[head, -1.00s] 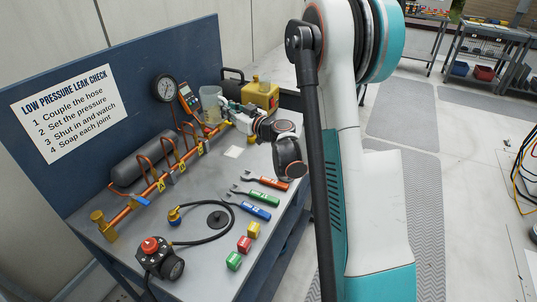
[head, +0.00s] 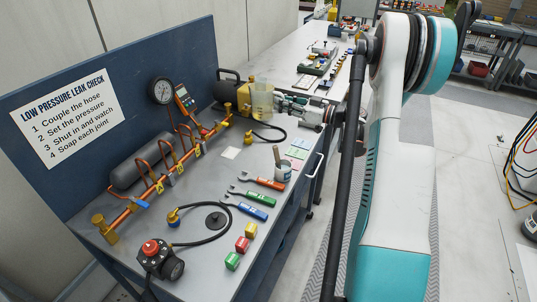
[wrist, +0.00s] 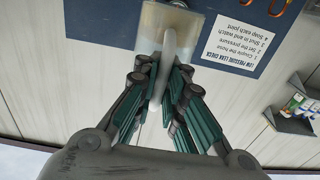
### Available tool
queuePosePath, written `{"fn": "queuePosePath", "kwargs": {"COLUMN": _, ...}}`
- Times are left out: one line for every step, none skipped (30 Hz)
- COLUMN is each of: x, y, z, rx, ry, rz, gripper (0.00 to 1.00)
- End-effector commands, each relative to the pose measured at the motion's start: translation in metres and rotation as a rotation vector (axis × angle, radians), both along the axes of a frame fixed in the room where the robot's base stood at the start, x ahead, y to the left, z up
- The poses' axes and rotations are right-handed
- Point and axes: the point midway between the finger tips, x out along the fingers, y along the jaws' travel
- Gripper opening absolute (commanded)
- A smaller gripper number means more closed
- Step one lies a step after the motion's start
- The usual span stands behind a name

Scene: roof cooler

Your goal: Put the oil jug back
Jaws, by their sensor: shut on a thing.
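The oil jug (head: 262,95) is a clear jug with pale yellowish liquid, at the far end of the bench in the head view. My gripper (head: 279,102) comes from the right and is shut on its handle. The jug looks about upright and appears raised off the bench, but its base is hard to make out. In the wrist view the jug (wrist: 152,24) is at the top, and my gripper's green-padded fingers (wrist: 164,78) close around its pale handle. The dark blue board is beyond it.
A yellow-and-black pump (head: 243,98) stands just left of the jug. A copper manifold (head: 165,180) and gauge (head: 161,90) line the back. Another table (head: 300,62) stands behind.

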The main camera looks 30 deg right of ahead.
Motion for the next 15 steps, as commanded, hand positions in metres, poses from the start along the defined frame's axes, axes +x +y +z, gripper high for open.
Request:
{"fn": "queuePosePath", "kwargs": {"x": 0.000, "y": -0.001, "z": -0.008, "rx": 0.000, "ry": 0.000, "rz": 0.000, "gripper": 0.00}}
{"fn": "queuePosePath", "kwargs": {"x": 0.000, "y": -0.001, "z": -0.014, "rx": 0.000, "ry": 0.000, "rz": 0.001, "gripper": 0.00}}
{"fn": "queuePosePath", "kwargs": {"x": 0.000, "y": -0.001, "z": -0.022, "rx": 0.000, "ry": 0.000, "rz": 0.001, "gripper": 0.00}}
{"fn": "queuePosePath", "kwargs": {"x": 0.000, "y": -0.001, "z": -0.029, "rx": 0.000, "ry": 0.000, "rz": 0.001, "gripper": 0.00}}
{"fn": "queuePosePath", "kwargs": {"x": 0.000, "y": -0.001, "z": -0.037, "rx": 0.000, "ry": 0.000, "rz": 0.001, "gripper": 0.00}}
{"fn": "queuePosePath", "kwargs": {"x": 0.000, "y": -0.001, "z": -0.046, "rx": 0.000, "ry": 0.000, "rz": 0.000, "gripper": 0.00}}
{"fn": "queuePosePath", "kwargs": {"x": 0.000, "y": -0.001, "z": -0.054, "rx": 0.000, "ry": 0.000, "rz": 0.000, "gripper": 0.00}}
{"fn": "queuePosePath", "kwargs": {"x": 0.000, "y": 0.000, "z": -0.061, "rx": 0.000, "ry": 0.000, "rz": 0.000, "gripper": 0.00}}
{"fn": "queuePosePath", "kwargs": {"x": 0.000, "y": -0.001, "z": -0.070, "rx": 0.000, "ry": 0.000, "rz": 0.000, "gripper": 0.00}}
{"fn": "queuePosePath", "kwargs": {"x": 0.000, "y": -0.001, "z": -0.077, "rx": 0.000, "ry": 0.000, "rz": 0.000, "gripper": 0.00}}
{"fn": "queuePosePath", "kwargs": {"x": 0.000, "y": 0.000, "z": -0.084, "rx": 0.000, "ry": 0.000, "rz": 0.000, "gripper": 0.00}}
{"fn": "queuePosePath", "kwargs": {"x": 0.000, "y": 0.000, "z": -0.093, "rx": 0.000, "ry": 0.000, "rz": 0.000, "gripper": 0.00}}
{"fn": "queuePosePath", "kwargs": {"x": 0.000, "y": -0.001, "z": -0.100, "rx": 0.000, "ry": 0.000, "rz": 0.000, "gripper": 0.00}}
{"fn": "queuePosePath", "kwargs": {"x": 0.000, "y": 0.000, "z": -0.107, "rx": 0.000, "ry": 0.000, "rz": 0.000, "gripper": 0.00}}
{"fn": "queuePosePath", "kwargs": {"x": 0.000, "y": 0.000, "z": -0.116, "rx": 0.000, "ry": 0.000, "rz": 0.000, "gripper": 0.00}}
